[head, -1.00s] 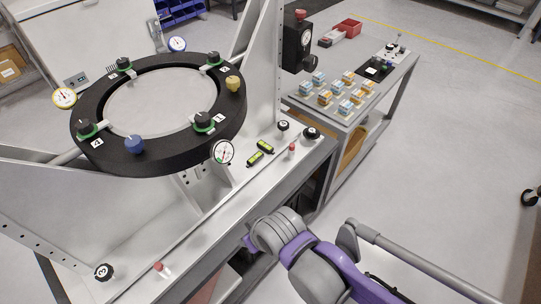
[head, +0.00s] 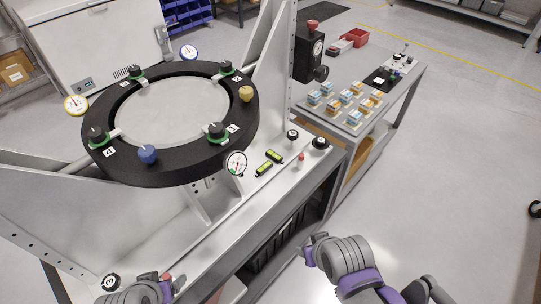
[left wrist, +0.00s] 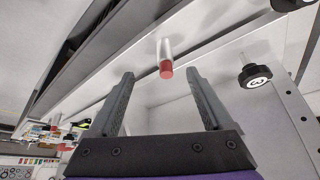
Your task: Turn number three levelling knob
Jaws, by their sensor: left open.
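A black knob with a white numbered cap (head: 110,282) stands on the front left of the metal base. The left wrist view shows a black knob (left wrist: 257,80) whose cap seems to read 3, right of the fingers and apart from them. My left gripper (head: 155,285) is low beside the front-left knob. In its wrist view the fingers (left wrist: 160,95) are open and empty, with a red-tipped peg (left wrist: 166,68) showing between them. My right gripper (head: 309,250) is off the bench's right side; its jaws are unclear.
A black ring (head: 110,160) carries green-based clamps and blue and yellow knobs. Dial gauges (head: 236,163) surround it. Two more black knobs (head: 320,143), green levels (head: 269,163) and a red-tipped peg (head: 301,160) are at the base's far right. A side table (head: 345,125) holds small boxes.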

